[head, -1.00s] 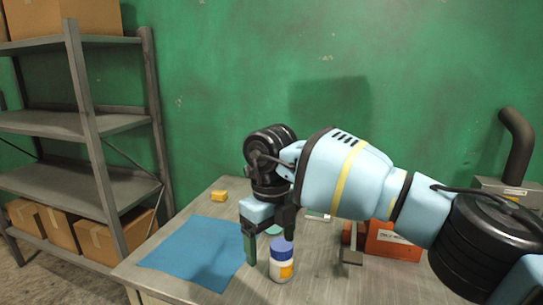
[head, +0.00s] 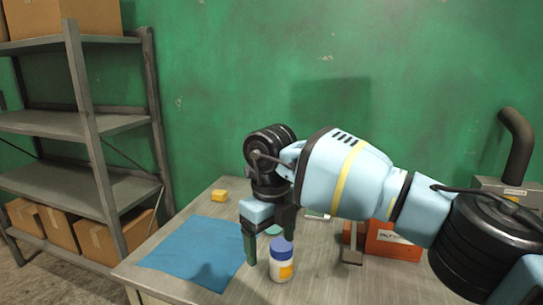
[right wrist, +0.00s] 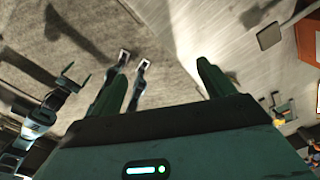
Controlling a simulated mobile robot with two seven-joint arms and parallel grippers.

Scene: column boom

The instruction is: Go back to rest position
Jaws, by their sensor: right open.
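My right gripper (head: 268,246) is over the workbench in the head view, its fingers pointing down, apart and with nothing between them. A white bottle with a blue cap and an orange label (head: 282,268) stands upright on the bench, close to the right of the nearer finger. I cannot tell whether they touch. In the right wrist view the two fingers of the right gripper (right wrist: 162,82) are spread wide and empty. My left gripper does not show in the head view.
A teal round thing (head: 273,230) is partly hidden behind the gripper. Grey shelving (head: 85,125) with cardboard boxes stands at the left.

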